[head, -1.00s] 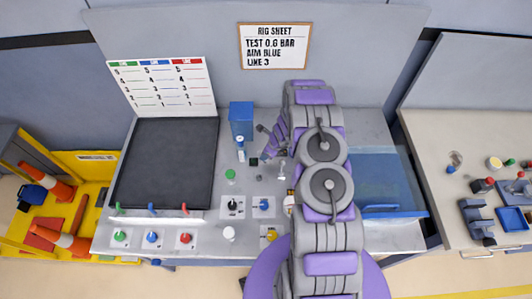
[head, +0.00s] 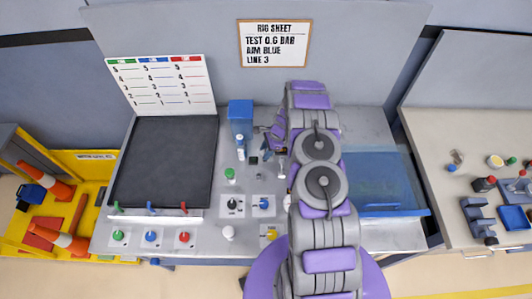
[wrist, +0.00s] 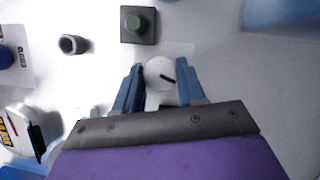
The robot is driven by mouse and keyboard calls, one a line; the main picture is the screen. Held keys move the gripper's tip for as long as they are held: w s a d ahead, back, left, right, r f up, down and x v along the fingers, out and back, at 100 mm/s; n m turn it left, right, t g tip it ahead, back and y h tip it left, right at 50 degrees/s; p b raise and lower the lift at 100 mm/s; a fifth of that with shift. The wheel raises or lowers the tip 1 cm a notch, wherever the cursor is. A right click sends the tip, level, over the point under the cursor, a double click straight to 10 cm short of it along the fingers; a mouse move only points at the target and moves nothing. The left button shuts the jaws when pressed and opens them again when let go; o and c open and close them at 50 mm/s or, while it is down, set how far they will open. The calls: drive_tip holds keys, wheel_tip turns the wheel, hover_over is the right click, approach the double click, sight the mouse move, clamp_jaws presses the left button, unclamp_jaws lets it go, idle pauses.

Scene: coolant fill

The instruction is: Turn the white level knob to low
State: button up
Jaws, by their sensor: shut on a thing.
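The white level knob (wrist: 158,72) is a round white disc with a short dark pointer mark, in the upper middle of the wrist view. My gripper (wrist: 160,70) has its two blue fingers on either side of the knob and is shut on it. The mark points toward the lower right finger. In the head view my gripper (head: 267,150) is at the back of the bench beside my arm. The knob cannot be made out there. Any level markings around the knob are not readable.
A green button on a dark square base (wrist: 138,25) sits just beyond the knob. A labelled bottle (wrist: 18,132) is at lower left. In the head view, a blue box (head: 240,117) and a blue-lidded bin (head: 385,180) flank the arm.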

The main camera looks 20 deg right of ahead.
drive_tip(key=shift+w+n+g+b, duration=0.25)
drive_tip(key=shift+n+g+b, duration=0.25)
drive_tip(key=shift+n+b, duration=0.8)
drive_tip(key=shift+n+p, duration=0.3)
drive_tip(key=shift+n, duration=0.2)
drive_tip(key=o, duration=1.1)
drive_tip(key=shift+c, duration=0.2)
drive_tip(key=b+v, duration=0.1)
drive_tip(key=v, duration=1.6)
drive_tip(key=shift+w+r, duration=0.15)
drive_tip(key=shift+r, duration=0.05)
drive_tip(key=shift+d+f, duration=0.1)
